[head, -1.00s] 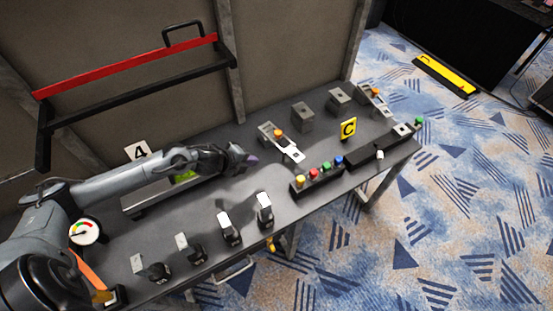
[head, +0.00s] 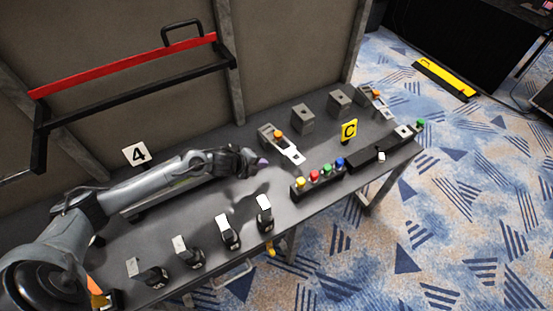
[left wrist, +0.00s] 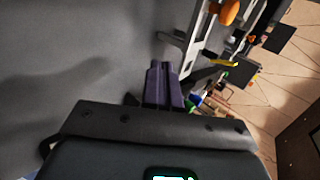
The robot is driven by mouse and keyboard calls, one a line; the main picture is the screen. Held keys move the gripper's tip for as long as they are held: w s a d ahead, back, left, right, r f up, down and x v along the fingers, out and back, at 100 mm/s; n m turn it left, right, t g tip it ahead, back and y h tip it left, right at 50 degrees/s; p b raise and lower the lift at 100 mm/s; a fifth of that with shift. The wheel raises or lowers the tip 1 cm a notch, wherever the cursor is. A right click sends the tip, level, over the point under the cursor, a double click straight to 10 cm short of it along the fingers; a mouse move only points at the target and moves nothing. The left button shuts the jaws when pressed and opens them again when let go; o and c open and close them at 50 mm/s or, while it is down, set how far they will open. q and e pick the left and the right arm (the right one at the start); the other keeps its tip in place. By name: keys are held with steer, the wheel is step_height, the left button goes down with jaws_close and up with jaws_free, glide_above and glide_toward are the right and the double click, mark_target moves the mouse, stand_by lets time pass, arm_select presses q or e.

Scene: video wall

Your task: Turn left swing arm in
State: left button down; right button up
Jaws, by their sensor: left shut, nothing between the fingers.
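The left swing arm (head: 290,152) is a pale metal plate with an orange knob, sticking out from its clamp towards the front of the table. In the left wrist view, its pale metal (left wrist: 198,38) and orange knob (left wrist: 229,12) are at the top right, cut by the edge. My left gripper (head: 263,162) is shut and empty, just left of the swing arm's outer end. Its purple fingers (left wrist: 163,84) are together in the left wrist view, close to the metal; a small gap seems to remain. A second swing arm (head: 371,96) stands further right. My right gripper is out of view.
A button box (head: 318,178) with several coloured buttons and a yellow C sign (head: 349,131) stand right of the swing arm. Grey blocks (head: 302,118) stand behind. Several levers (head: 228,233) line the front edge.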

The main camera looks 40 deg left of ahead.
mark_target(283, 158)
arm_select(q)
steer(key=b+x, duration=0.1)
steer(key=x, duration=0.4)
steer(key=shift+r, duration=0.1)
steer(key=shift+w+d+r, duration=0.1)
steer(key=shift+w+d, duration=0.1)
steer(key=shift+w, duration=0.8)
steer(key=shift+w+d, duration=0.15)
steer(key=shift+w, duration=0.6)
